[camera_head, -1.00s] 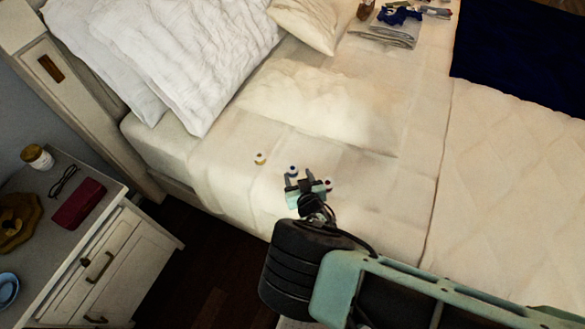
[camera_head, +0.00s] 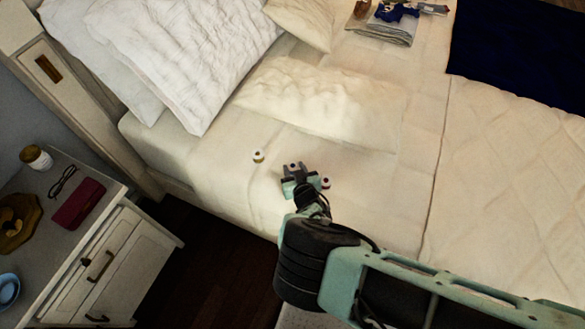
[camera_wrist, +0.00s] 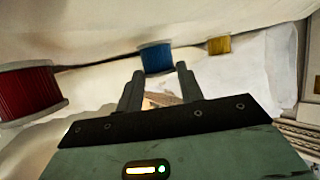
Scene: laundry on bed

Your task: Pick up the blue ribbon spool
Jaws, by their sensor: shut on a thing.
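The blue ribbon spool (camera_wrist: 156,57), with pale end flanges, is at the fingertips of my gripper (camera_wrist: 159,71) in the wrist view. The two dark fingers come up to either side of it, and my gripper is shut on it. In the head view, my gripper (camera_head: 297,172) is low over the bed near its front edge. The blue spool is mostly hidden there by the fingers. I cannot tell whether the spool is clear of the sheet.
A red spool (camera_wrist: 27,92) lies to the left in the wrist view, and close right of my gripper in the head view (camera_head: 326,183). A yellow spool (camera_wrist: 219,44) lies beyond, to the right. The bed (camera_head: 370,205) is otherwise clear nearby. A nightstand (camera_head: 125,235) stands at lower left.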

